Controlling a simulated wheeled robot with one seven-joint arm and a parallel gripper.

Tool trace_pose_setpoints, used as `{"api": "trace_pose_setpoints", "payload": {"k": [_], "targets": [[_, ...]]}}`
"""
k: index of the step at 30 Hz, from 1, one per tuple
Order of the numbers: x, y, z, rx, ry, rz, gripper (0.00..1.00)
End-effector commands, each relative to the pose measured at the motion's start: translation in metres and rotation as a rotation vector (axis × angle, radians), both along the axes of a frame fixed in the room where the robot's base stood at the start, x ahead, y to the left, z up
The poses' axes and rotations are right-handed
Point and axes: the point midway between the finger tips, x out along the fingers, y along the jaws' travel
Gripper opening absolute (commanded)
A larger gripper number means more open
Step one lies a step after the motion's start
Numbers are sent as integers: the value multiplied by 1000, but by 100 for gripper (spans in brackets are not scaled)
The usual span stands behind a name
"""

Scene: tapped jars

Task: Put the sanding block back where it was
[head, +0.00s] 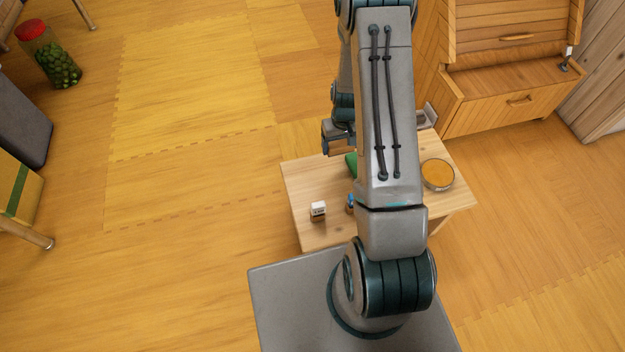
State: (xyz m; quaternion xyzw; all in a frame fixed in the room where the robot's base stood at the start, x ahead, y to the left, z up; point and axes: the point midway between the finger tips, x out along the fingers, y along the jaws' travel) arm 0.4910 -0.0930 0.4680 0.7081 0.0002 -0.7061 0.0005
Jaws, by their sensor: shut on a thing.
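My gripper (337,135) is seen from above and behind, over the far left edge of the small wooden table (305,178). It is shut on a small block with a brownish side, which I take to be the sanding block (327,145). My own arm and hand cover much of the fingers and the block. The block appears to be above the table edge, but its height is hard to judge.
On the table are a small white-topped item (318,208), a blue item (350,203) and a green thing (351,164), the last two partly hidden by my arm. A round orange-filled bowl (438,174) stands right. A wooden cabinet (500,95) stands behind.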

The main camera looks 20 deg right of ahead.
Motion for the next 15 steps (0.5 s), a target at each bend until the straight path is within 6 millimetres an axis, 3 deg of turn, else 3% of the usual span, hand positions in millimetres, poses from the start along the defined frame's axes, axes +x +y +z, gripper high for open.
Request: {"api": "trace_pose_setpoints", "payload": {"k": [3, 9, 15], "targets": [[-9, 29, -20, 1, 3, 7, 56], [-22, 70, -46, 0, 3, 4, 56], [-28, 90, -57, 0, 0, 0, 56]]}}
